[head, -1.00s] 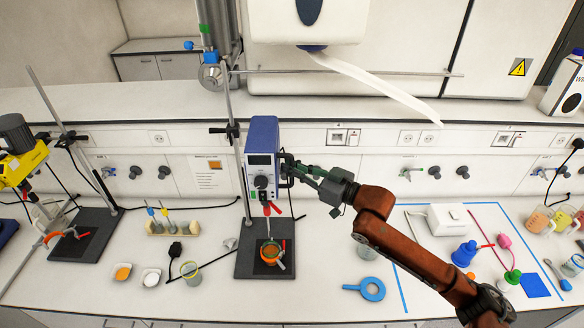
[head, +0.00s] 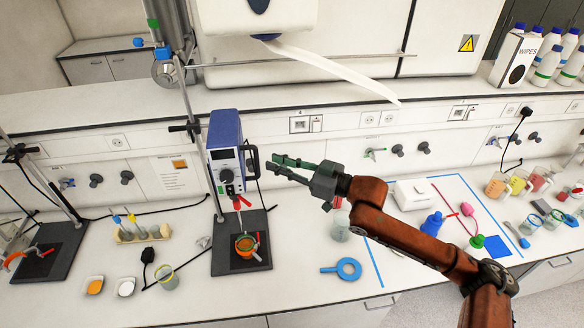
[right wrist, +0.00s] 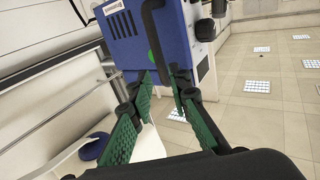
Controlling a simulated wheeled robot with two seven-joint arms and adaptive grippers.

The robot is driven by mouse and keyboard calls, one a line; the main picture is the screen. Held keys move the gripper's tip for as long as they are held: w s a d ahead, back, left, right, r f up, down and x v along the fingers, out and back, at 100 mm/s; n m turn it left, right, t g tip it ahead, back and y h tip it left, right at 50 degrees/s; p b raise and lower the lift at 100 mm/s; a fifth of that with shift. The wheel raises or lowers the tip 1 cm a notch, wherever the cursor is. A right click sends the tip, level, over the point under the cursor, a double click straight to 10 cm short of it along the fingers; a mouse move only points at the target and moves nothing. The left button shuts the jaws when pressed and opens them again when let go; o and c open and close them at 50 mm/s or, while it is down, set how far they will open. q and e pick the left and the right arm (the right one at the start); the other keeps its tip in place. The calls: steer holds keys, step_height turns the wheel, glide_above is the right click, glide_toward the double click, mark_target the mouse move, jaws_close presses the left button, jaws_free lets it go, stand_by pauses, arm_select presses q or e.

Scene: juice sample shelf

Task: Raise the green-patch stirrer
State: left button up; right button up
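The stirrer (head: 223,138) is a blue and white box with a dial, clamped on an upright rod above a dark base plate (head: 227,265). A black handle (head: 254,160) is on its right side. In the right wrist view, a green patch (right wrist: 151,40) shows on the blue stirrer housing (right wrist: 122,32). A beaker of orange liquid (head: 246,247) stands on the plate below. My left gripper is not in view.
A paper strip (head: 330,72) hangs above. Bench space between plate and ring is clear.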

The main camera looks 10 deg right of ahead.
steer(key=shift+v, duration=2.5)
steer(key=shift+a, duration=0.1)
